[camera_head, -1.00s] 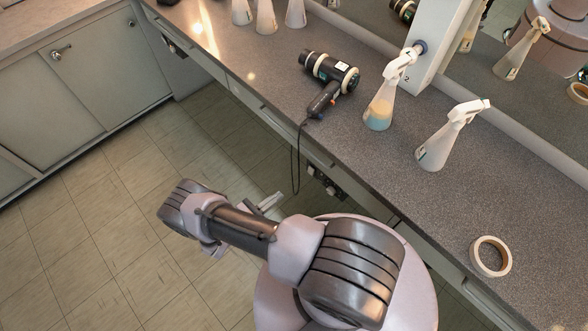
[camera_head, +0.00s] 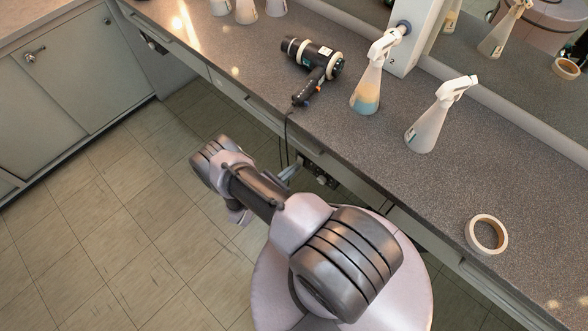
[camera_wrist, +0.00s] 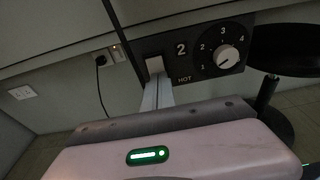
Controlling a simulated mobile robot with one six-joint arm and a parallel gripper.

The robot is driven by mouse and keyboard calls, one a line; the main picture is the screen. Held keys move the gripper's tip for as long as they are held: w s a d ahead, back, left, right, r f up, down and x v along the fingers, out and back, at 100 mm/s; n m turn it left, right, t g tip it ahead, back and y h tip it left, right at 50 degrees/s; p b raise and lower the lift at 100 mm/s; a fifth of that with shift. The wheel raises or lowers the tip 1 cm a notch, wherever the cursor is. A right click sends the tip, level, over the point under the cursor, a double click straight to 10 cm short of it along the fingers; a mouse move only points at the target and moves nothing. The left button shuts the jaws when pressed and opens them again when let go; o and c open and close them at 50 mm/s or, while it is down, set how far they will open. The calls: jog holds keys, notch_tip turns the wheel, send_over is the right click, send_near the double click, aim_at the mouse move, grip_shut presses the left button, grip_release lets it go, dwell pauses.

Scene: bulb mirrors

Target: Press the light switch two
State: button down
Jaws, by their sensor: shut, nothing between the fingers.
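A black control panel (camera_wrist: 205,55) fills the upper middle of the wrist view. It bears a large "2", the word "HOT" and a pale dial numbered 1 to 4. A small white rocker switch (camera_wrist: 155,65) sits left of the "2". In the head view, dark panels (camera_head: 318,172) show under the counter's front edge. My gripper (camera_wrist: 157,84) is shut and empty. Its fingertips are just below the white switch in the wrist view; I cannot tell if they touch it. In the head view my gripper (camera_head: 290,171) is near the left end of the panels.
A wall outlet with a plug (camera_wrist: 108,56) and another outlet (camera_wrist: 21,92) are at left. A round dark stool (camera_wrist: 285,48) is at right. On the counter (camera_head: 385,170) stand spray bottles (camera_head: 368,88), a hair dryer (camera_head: 314,62) and a tape roll (camera_head: 486,235). A cord hangs near my gripper.

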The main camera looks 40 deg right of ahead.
jog(key=shift+d, duration=0.25)
jog(key=a+f+b, duration=0.2)
jog(key=a+f, duration=0.1)
jog(key=a, duration=1)
jog(key=shift+s+a+f+b, duration=0.25)
jog(key=shift+s+b, duration=0.1)
jog(key=shift+s, duration=0.1)
jog(key=shift+r, duration=0.1)
